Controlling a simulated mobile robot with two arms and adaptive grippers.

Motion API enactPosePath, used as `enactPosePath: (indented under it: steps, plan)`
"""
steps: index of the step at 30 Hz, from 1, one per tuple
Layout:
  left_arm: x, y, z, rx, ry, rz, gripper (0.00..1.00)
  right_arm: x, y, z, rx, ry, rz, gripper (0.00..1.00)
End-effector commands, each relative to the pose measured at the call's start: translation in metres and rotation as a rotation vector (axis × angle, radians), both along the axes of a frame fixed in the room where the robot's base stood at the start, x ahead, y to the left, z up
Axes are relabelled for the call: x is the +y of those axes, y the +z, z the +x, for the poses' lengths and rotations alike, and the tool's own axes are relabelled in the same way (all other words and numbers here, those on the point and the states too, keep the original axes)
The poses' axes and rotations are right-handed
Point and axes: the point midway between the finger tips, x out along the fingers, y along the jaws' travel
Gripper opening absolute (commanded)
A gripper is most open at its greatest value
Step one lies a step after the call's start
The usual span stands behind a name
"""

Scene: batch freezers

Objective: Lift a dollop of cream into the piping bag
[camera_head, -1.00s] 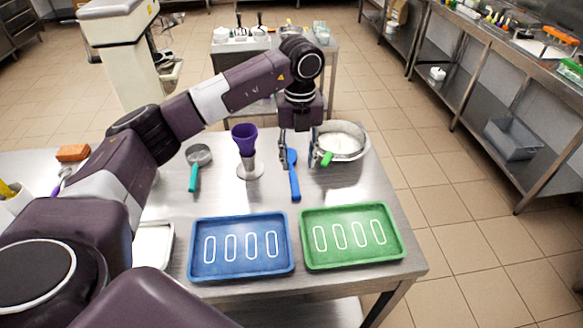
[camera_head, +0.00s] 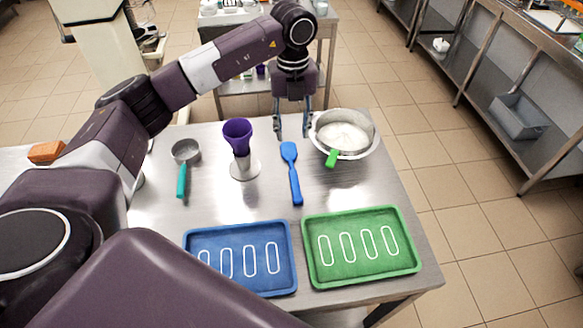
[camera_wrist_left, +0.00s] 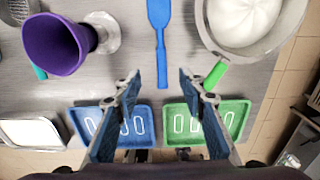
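The purple piping bag (camera_head: 237,132) stands open end up in a clear holder (camera_head: 244,169) on the steel table. The steel bowl (camera_head: 371,147) holds white cream (camera_head: 343,136), with a green handle (camera_head: 332,158) at its near rim. A blue spatula (camera_head: 294,181) lies between bag and bowl. My left gripper (camera_head: 292,131) points down, open and empty, above the table just left of the bowl. In the left wrist view, its spread fingers (camera_wrist_left: 160,78) flank the spatula's handle (camera_wrist_left: 161,47) without touching it visibly. My right gripper is not in view.
A blue tray (camera_head: 238,287) and a green tray (camera_head: 361,282) with white outlines lie at the table's front. An orange block (camera_head: 46,151) is at far left. Bare table surrounds the spatula.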

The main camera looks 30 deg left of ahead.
Motion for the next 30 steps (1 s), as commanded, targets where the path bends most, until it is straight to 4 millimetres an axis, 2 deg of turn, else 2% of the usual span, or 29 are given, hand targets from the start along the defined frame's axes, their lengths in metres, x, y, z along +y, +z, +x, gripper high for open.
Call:
enactPosePath:
  steps: [10,21,25,30]
  plan:
    - [0.000,-0.037,0.000,-0.001,0.000,0.000,0.38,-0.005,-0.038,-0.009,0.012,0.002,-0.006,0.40]
    - [0.000,-0.087,0.000,-0.001,0.000,0.000,0.38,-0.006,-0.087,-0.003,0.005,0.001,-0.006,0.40]
    - [0.000,-0.092,0.000,-0.001,0.000,-0.001,0.38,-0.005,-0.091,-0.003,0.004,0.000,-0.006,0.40]
    - [0.000,-0.107,-0.001,0.003,0.001,0.000,0.38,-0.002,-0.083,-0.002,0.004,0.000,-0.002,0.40]
